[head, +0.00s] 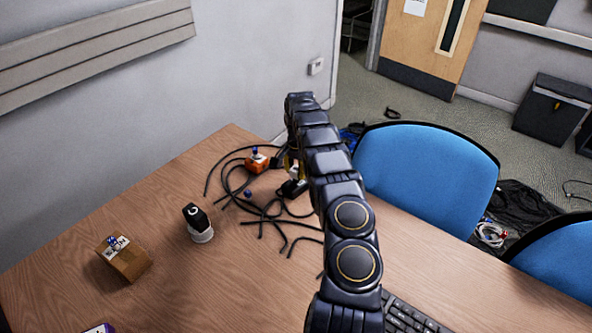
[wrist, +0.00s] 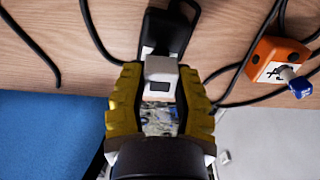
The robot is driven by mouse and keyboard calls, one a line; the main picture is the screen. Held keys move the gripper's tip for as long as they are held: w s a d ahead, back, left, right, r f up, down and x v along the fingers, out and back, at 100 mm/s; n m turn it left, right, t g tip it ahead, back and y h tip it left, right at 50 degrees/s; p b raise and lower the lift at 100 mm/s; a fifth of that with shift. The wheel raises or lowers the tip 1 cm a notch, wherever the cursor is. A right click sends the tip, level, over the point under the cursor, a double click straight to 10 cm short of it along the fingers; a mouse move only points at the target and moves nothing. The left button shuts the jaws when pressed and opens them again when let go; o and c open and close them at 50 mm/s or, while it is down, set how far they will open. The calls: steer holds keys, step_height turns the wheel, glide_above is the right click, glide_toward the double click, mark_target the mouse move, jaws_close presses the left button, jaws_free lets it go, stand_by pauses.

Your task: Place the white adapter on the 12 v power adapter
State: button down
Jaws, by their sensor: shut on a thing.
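My gripper (wrist: 159,112) is shut on the white adapter (wrist: 160,68), which sits between its yellow finger pads in the wrist view. The black power adapter (wrist: 165,33) is directly beyond the white adapter in that view. The two overlap there, and I cannot tell whether they touch. In the head view the black power adapter (head: 293,188) lies on the table beside my arm, with the white adapter (head: 293,170) just above it in the picture. My arm hides part of this area.
Black cables (head: 262,208) lie around the adapters. An orange box (head: 257,165) with a blue-topped part is to the left. A black item on a white base (head: 198,224) and a cardboard box (head: 125,262) stand farther left. Blue chairs (head: 425,170) are at right.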

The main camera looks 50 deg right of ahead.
steer(key=shift+f, duration=0.1)
steer(key=c, duration=0.9)
jaws_free()
steer(key=shift+o, duration=0.2)
